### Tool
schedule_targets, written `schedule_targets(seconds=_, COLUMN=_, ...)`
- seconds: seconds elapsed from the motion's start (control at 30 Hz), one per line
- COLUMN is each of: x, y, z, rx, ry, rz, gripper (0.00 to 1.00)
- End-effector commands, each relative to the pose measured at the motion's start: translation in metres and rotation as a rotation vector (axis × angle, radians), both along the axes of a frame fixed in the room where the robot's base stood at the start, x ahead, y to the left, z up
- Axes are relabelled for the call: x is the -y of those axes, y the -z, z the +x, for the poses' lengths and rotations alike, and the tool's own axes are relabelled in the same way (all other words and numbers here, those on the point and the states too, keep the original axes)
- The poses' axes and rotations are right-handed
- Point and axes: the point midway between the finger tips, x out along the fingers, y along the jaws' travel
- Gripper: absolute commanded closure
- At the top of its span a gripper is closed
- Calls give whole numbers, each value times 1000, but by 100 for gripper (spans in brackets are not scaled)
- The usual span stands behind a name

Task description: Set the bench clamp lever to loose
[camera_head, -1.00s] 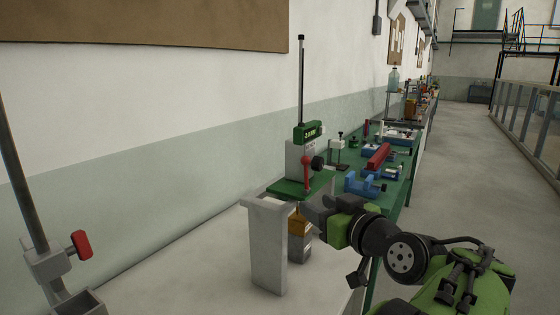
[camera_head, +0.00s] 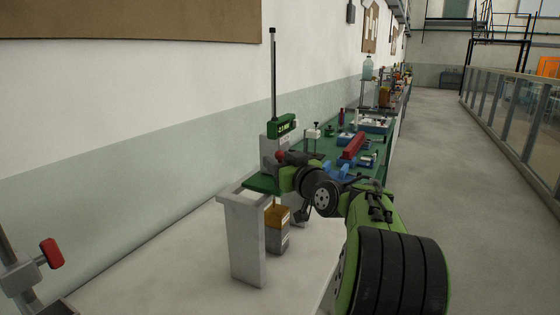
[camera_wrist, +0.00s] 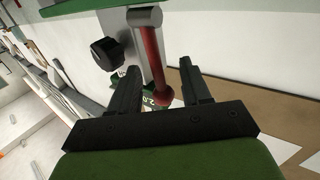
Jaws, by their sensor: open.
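A red lever (camera_wrist: 152,55) with a round red end is on a grey clamp body of the stand with a green display head (camera_head: 281,126). Its pivot is a grey cylinder (camera_wrist: 144,17). In the wrist view my gripper (camera_wrist: 159,68) is open, one black finger on each side of the lever, with gaps visible. The lever's round end lies near the finger bases. In the head view only the red end (camera_head: 281,155) shows; my wrist hides the rest. Nothing is gripped. I cannot tell which position the lever's angle means.
A black knob (camera_wrist: 105,53) sits beside the lever. Another post clamp with a red handle (camera_head: 51,252) stands at the far left. A grey frame (camera_head: 246,240) and a box with a tan top (camera_head: 278,214) are near my arm. The green bench (camera_head: 327,148) holds several tools.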

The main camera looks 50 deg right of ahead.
Motion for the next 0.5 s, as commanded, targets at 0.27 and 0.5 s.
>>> schedule_targets(seconds=0.27, x=0, y=0, z=2, rx=0, ry=0, rz=-1, gripper=57)
schedule_targets(seconds=0.5, x=0, y=0, z=1, rx=-1, ry=0, rz=-1, gripper=94)
